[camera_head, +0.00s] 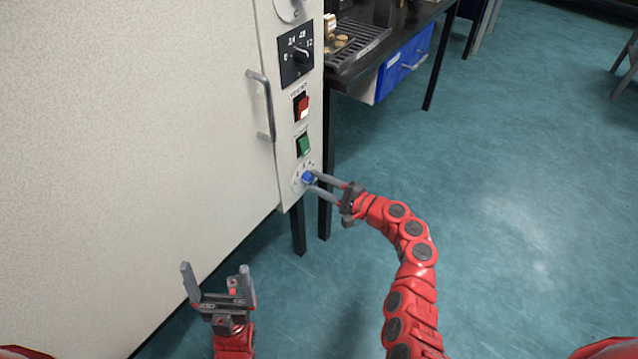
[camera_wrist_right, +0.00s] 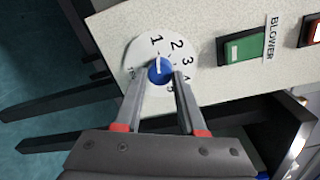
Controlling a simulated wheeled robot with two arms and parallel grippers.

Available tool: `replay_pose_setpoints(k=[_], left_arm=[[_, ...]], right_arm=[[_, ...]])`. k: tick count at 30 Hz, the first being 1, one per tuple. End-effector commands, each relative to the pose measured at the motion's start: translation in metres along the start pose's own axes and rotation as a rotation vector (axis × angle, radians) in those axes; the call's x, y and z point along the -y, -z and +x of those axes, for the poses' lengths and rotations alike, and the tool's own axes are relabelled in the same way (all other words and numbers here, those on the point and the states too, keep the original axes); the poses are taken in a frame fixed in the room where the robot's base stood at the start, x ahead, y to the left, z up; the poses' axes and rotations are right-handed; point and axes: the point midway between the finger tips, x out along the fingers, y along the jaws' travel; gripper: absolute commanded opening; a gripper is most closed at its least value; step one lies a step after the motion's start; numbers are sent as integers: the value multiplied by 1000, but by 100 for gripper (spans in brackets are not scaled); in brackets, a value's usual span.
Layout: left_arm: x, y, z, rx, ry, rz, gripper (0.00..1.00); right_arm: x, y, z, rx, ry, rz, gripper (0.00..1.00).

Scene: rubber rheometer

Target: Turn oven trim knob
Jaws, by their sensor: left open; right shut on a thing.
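The oven trim knob (camera_head: 308,177) is small and blue, low on the oven's right-hand control strip. In the right wrist view the knob (camera_wrist_right: 160,72) has a white pointer line and sits on a round white dial (camera_wrist_right: 143,50) with numbers; the line points near the 1. My right gripper (camera_head: 312,182) is shut on the knob, its fingertips on either side of it, as the right wrist view (camera_wrist_right: 158,78) also shows. My left gripper (camera_head: 215,268) is open and empty, low in front of the oven door, away from the knob.
The oven (camera_head: 150,150) has a vertical door handle (camera_head: 261,105). Above the trim knob are a green switch (camera_head: 304,145), a red switch (camera_head: 301,106) and a black dial (camera_head: 297,55). A dark table (camera_head: 400,40) with a blue drawer (camera_head: 405,62) stands behind.

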Motion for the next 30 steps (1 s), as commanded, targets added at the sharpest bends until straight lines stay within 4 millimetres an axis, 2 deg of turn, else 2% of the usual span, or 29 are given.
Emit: replay_pose_setpoints(k=[4, 5, 9, 10, 18, 22, 26, 30], left_arm=[[0, 0, 0, 0, 0, 0, 100], [0, 0, 0, 0, 0, 0, 100], [0, 0, 0, 0, 0, 0, 100], [0, 0, 0, 0, 0, 0, 100], [0, 0, 0, 0, 0, 0, 100], [0, 0, 3, 0, 0, 0, 100], [0, 2, 9, 0, 0, 0, 100], [1, 2, 15, 0, 0, 0, 100]], right_arm=[[0, -1, 1, 3, 0, 0, 0], [0, -1, 1, 3, 0, 0, 41], [0, -1, 1, 3, 0, 1, 67], [0, -1, 0, 2, 0, 1, 70], [0, 0, 0, 1, 0, 1, 70], [1, 0, -9, 0, 1, 2, 70], [2, 0, -33, -6, 2, 3, 70], [2, 1, -70, -6, 2, 2, 70]])
